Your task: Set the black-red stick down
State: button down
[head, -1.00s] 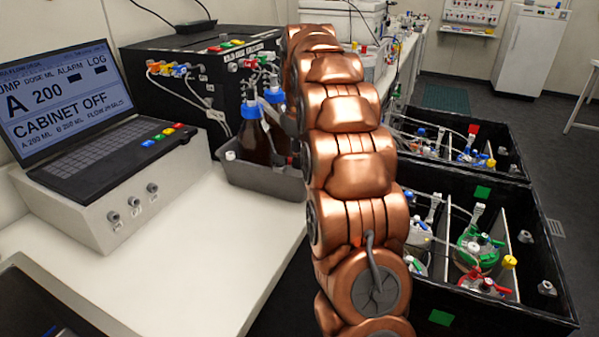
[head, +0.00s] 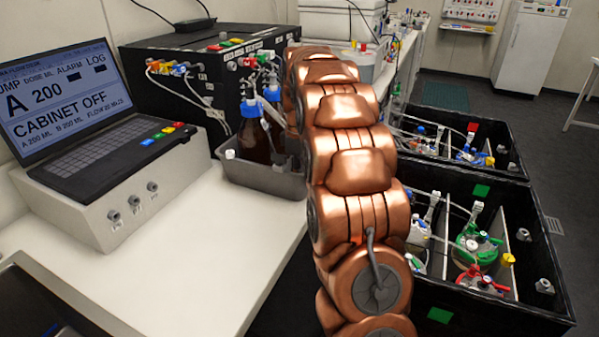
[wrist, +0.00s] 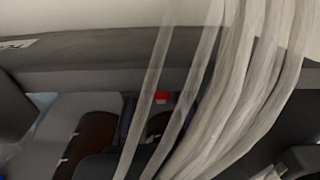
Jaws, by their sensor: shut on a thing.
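A small red patch, which looks like the red part of the black-red stick (wrist: 161,97), shows near the middle of the wrist view. Its dark part does not stand out from the dark shapes around it. My gripper is shut on it, but the fingers are hard to make out behind pale tubes. In the head view my copper arm hides most of the gripper and the stick. The arm reaches toward the grey tray (head: 240,181) with brown bottles (head: 255,143) on the white bench. Whether the stick touches anything cannot be told.
A laptop (head: 85,110) on a white box and a black pump cabinet (head: 165,65) stand on the bench (head: 150,255). Black crates (head: 545,280) with tubed vessels stand at the right. Pale tubes (wrist: 235,100) cross the wrist view. The front of the bench is clear.

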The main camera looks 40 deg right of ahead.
jog(key=c, duration=1)
grip_release()
jog(key=shift+f, duration=0.1)
notch_tip(320, 180, up, 12)
jog(key=shift+r, duration=0.25)
dwell(0.3)
